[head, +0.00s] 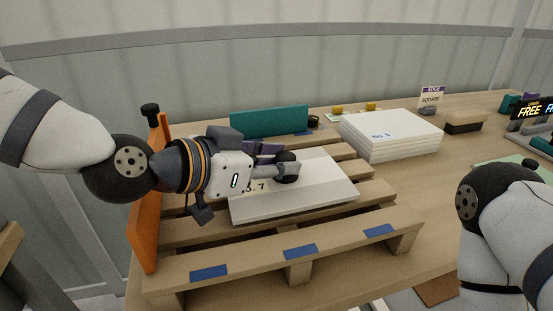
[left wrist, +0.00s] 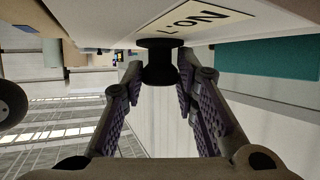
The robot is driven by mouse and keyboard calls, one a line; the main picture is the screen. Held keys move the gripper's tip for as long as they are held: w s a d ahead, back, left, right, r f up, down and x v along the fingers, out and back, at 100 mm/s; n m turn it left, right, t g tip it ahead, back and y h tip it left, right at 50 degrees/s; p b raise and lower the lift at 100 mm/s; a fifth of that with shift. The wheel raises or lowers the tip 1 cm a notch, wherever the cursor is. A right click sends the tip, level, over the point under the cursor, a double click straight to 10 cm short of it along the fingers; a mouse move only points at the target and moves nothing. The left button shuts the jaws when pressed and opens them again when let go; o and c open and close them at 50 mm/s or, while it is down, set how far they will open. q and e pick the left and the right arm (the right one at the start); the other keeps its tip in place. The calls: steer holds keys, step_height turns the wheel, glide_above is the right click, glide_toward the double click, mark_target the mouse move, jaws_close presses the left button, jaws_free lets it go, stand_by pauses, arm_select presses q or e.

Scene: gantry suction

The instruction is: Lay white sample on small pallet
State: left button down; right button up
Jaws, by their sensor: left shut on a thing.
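My left gripper (head: 288,168) is over the board, shut on a black knob. In the left wrist view the black knob (left wrist: 160,62) sits between the purple finger pads, against the board (left wrist: 100,20) with its "No. 7" label. My right gripper is out of view.
An orange upright board (head: 146,215) stands at the pallet's left end, and a teal block (head: 268,121) behind it. Blue marks (head: 300,251) lie along the pallet's front slat. A stack of white boards (head: 390,135) stands at the back right. Bare table shows right of the pallet.

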arm_select(q)
steer(key=shift+f, duration=0.55)
steer(key=c, duration=1.2)
jaws_free()
